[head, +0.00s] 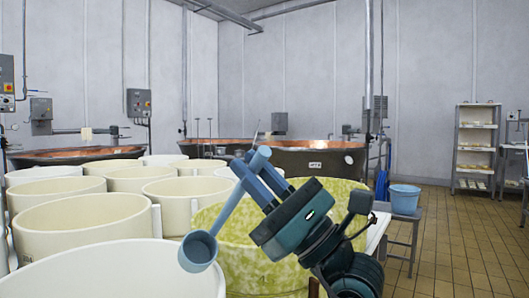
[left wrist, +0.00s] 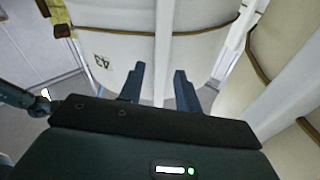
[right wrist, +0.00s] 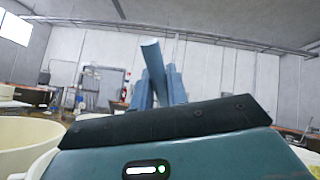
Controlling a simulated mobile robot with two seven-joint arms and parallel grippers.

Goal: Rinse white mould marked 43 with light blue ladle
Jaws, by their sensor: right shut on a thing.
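My right gripper (head: 262,180) is shut on the handle of the light blue ladle (head: 228,210). The ladle slants down to the left; its bowl (head: 198,250) appears in front of the white and green-mottled moulds, and I cannot tell if it holds liquid. The handle also shows between the fingers in the right wrist view (right wrist: 154,62). In the left wrist view a white mould (left wrist: 140,52) carries a dark mark (left wrist: 102,62), seen upside down, that reads like 43. My left gripper (left wrist: 160,88) is open and empty in front of it. Which mould this is in the head view I cannot tell.
Several white moulds (head: 84,225) crowd the left. A yellow-green mottled mould (head: 240,262) stands behind my right gripper. Copper vats (head: 318,160) stand behind. A blue bucket (head: 404,200) sits on a stool at right. Tiled floor (head: 450,245) is open at right, before a shelf rack (head: 475,150).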

